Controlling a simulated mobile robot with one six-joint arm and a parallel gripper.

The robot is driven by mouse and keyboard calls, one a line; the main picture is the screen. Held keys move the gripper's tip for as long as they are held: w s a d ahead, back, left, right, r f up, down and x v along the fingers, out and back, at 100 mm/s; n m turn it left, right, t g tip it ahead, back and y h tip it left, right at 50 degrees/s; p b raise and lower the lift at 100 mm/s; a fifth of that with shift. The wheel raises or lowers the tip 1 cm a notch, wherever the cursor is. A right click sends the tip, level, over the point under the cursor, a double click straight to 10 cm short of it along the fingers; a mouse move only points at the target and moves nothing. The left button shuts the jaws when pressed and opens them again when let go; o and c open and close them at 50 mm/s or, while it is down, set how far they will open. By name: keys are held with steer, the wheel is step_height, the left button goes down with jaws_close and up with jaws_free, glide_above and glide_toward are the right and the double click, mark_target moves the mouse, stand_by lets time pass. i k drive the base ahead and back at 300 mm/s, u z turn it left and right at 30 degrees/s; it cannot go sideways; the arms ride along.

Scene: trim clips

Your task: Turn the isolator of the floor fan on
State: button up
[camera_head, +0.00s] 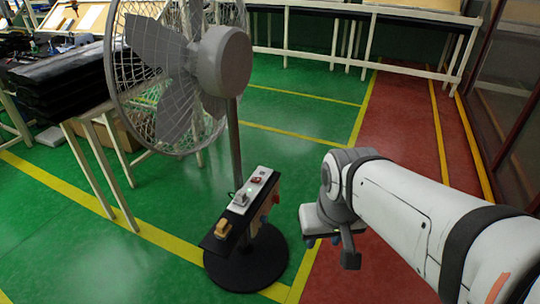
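The grey floor fan (222,62) stands left of centre on a black round base (245,262). A narrow dark shelf (234,216) on its pole carries a white strip (241,204) with a red part (257,180) and a small green light, and a yellow block (222,228) at the near end. Another red part (276,197) shows on the shelf's right side. I cannot tell for sure which part is the isolator or its position. My gripper (333,245) hangs right of the shelf, apart from it. Its fingers are partly hidden, so its opening is unclear.
The fan's wire cage (123,75) rises above the shelf on the left. A table with black trim pieces (70,88) stands at the left, a white-framed bench (375,12) at the back. Green floor lies open behind the fan, and a red walkway (395,130) runs at the right.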

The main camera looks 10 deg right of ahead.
mark_target(276, 198)
steer(key=u, duration=0.05)
steer(key=i, duration=1)
steer(key=z, duration=0.1)
steer(key=k, duration=1.05)
steer(key=z, duration=0.4)
steer(key=i, duration=1.2)
steer(key=u, duration=0.05)
